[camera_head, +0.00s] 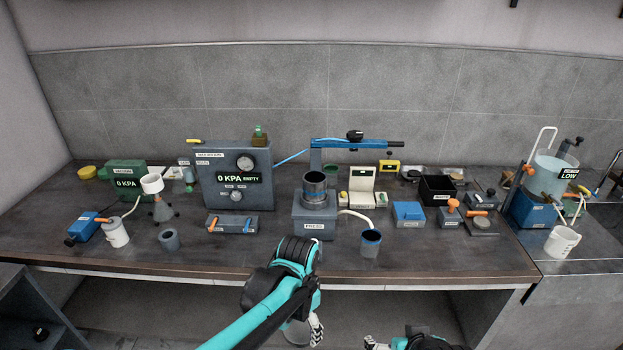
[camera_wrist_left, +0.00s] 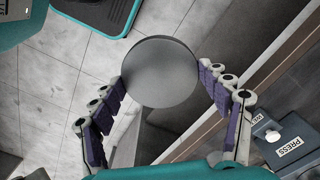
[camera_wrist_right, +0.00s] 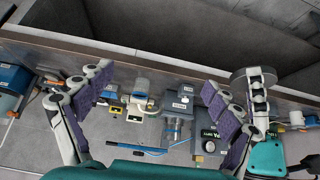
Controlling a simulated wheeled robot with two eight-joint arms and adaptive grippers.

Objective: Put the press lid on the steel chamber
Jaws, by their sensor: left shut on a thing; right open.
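My left gripper (camera_head: 304,334) is below the bench's front edge in the head view. In the left wrist view its padded fingers (camera_wrist_left: 162,90) are shut on a round grey metal lid (camera_wrist_left: 160,72), held by its sides. The lid is mostly hidden by my arm in the head view (camera_head: 296,333). The steel chamber (camera_head: 314,190) stands upright on the grey press base (camera_head: 315,216) at mid bench, its top open. My right gripper (camera_wrist_right: 155,100) is open and empty, low in front of the bench.
A blue lever arm (camera_head: 357,142) extends behind and above the chamber. A pale hose (camera_head: 357,215) leads from the press toward a blue-rimmed cup (camera_head: 371,243). A pressure box (camera_head: 234,177) stands left of the press. The bench's front strip before the press is clear.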

